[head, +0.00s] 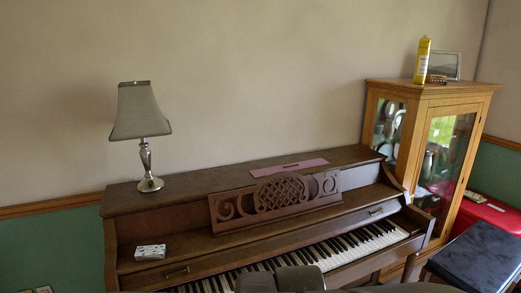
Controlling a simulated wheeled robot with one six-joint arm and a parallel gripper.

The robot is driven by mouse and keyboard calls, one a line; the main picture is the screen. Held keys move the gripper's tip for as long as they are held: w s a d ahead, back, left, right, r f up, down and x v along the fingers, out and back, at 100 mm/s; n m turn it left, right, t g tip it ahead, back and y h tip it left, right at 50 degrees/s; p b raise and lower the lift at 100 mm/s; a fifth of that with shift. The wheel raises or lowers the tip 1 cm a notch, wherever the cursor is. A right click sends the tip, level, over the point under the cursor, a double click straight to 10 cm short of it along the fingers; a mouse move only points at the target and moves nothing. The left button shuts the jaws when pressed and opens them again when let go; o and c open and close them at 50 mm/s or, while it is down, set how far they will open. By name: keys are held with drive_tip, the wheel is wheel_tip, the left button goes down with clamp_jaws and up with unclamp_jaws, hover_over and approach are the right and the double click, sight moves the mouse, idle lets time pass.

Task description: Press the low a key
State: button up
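The upright piano (160,212) is dark brown wood and stands against the wall with its lid open. Its keyboard (370,241) runs from the bottom edge, left of centre, up to the right. The right part of the keys shows clearly. The left, low end is at or below the bottom edge, so I cannot pick out the low a key. Dark grey rounded shapes at the bottom centre, seemingly parts of my arm, cover some middle keys. My gripper is not recognisable in this view.
A carved music stand (275,198) rises above the keys. A lamp (147,140) stands on the piano top. A small white patterned box (150,252) sits on the left ledge. A wooden glass cabinet (447,100) and a dark-topped bench (478,258) are at the right.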

clamp_jaws()
drive_tip(key=shift+w+f, duration=0.1)
idle(1.2)
